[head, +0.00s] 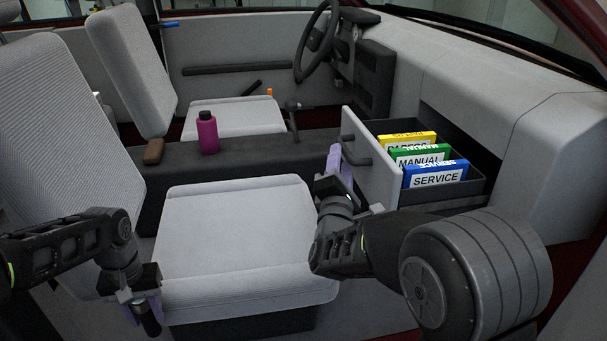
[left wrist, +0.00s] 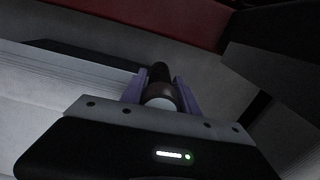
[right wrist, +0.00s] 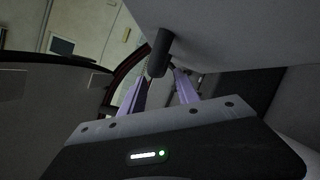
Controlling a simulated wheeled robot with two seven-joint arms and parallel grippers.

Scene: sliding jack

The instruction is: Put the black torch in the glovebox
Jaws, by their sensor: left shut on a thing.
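The black torch (head: 148,319) is held in my left gripper (head: 145,303), low beside the near seat in the head view. The left wrist view shows the torch's dark, round body (left wrist: 159,72) between the two purple fingers. The glovebox (head: 440,193) is a drawer standing pulled open in the dashboard at the right. My right gripper (head: 333,160) is at the drawer's pale front, beside its dark handle (head: 355,153). In the right wrist view its fingers (right wrist: 162,85) are apart, with the handle (right wrist: 160,52) just ahead; they do not look closed on it.
Blue, green and yellow booklets (head: 435,175) stand in the drawer, taking up much of its visible space. A purple bottle (head: 208,135) stands on the dark console between the seats. The near seat cushion (head: 235,235) is bare. The steering wheel (head: 316,40) is at the back.

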